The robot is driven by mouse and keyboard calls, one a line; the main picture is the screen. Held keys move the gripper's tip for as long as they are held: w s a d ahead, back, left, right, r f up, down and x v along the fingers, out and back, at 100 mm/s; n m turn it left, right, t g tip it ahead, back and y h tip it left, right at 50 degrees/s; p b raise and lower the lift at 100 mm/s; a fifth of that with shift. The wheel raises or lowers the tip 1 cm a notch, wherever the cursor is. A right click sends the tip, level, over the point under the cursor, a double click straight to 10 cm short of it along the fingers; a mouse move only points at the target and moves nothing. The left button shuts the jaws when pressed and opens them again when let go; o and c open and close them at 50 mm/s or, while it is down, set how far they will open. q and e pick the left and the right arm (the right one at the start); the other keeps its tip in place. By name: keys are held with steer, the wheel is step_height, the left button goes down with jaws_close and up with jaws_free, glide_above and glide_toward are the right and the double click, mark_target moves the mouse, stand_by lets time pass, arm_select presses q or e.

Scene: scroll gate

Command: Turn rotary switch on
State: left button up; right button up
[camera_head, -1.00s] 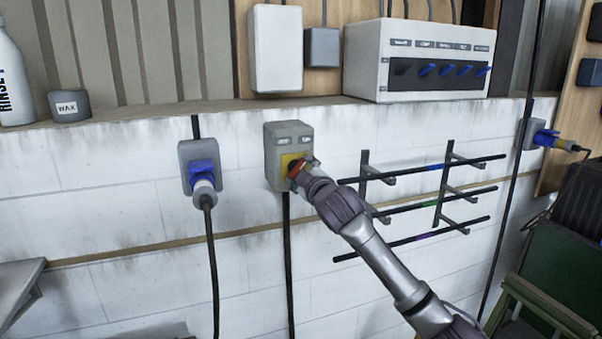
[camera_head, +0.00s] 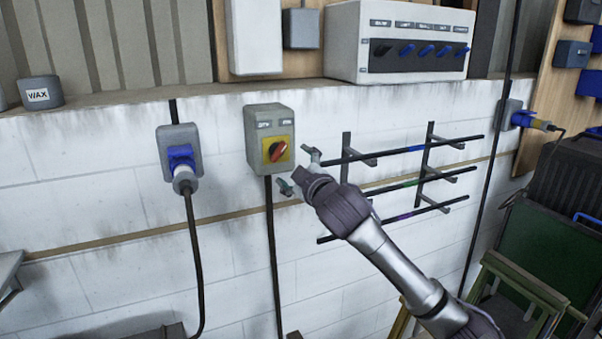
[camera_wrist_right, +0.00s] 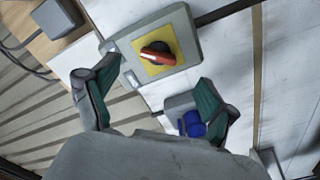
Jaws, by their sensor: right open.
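The rotary switch is a red knob (camera_head: 278,151) on a yellow plate, on the front of a grey box (camera_head: 255,118) mounted on the white wall. In the head view the knob sits tilted, its upper end toward the right. In the right wrist view the red knob (camera_wrist_right: 156,54) shows on its yellow plate beyond the fingers. My right gripper (camera_head: 298,169) is open and empty, a little right of and below the knob, apart from it. Its green-padded fingers are spread wide in the wrist view (camera_wrist_right: 152,102). My left gripper is not in view.
A blue plug in a grey socket (camera_head: 180,138) is left of the switch box, its cable hanging down. A black-barred rack (camera_head: 425,172) is close on the right. A panel of blue switches (camera_head: 400,42) and a wax tin (camera_head: 40,92) are above, on the ledge.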

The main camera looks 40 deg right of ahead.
steer(key=v, duration=0.3)
steer(key=shift+s+a, duration=0.1)
steer(key=shift+s, duration=0.3)
